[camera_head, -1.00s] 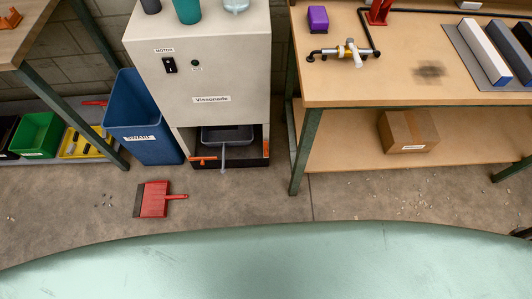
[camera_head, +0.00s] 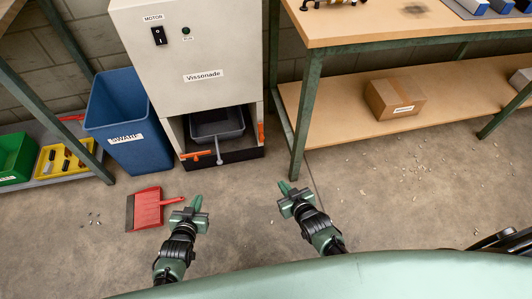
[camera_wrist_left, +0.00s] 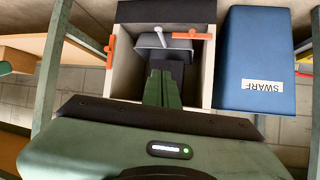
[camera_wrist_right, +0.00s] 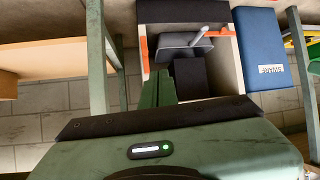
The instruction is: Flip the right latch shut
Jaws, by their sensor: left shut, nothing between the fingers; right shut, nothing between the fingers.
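The right latch is an orange lever (camera_head: 261,132) standing upright on the right edge of the opening under the grey cabinet. It also shows at the left of the opening in the left wrist view (camera_wrist_left: 110,48) and the right wrist view (camera_wrist_right: 144,50). The left latch (camera_head: 196,154) is an orange lever lying level across the front. A dark grey tray (camera_head: 219,126) with a grey handle sits in the opening. My left gripper (camera_head: 196,203) and right gripper (camera_head: 285,187) are shut and empty, in front of the cabinet and apart from both latches.
A blue swarf bin (camera_head: 145,152) stands left of the cabinet (camera_head: 187,50). A red dustpan (camera_head: 147,208) lies on the floor by my left gripper. A workbench leg (camera_head: 307,115) stands just right of the cabinet. A cardboard box (camera_head: 394,98) sits on the bench's lower shelf.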

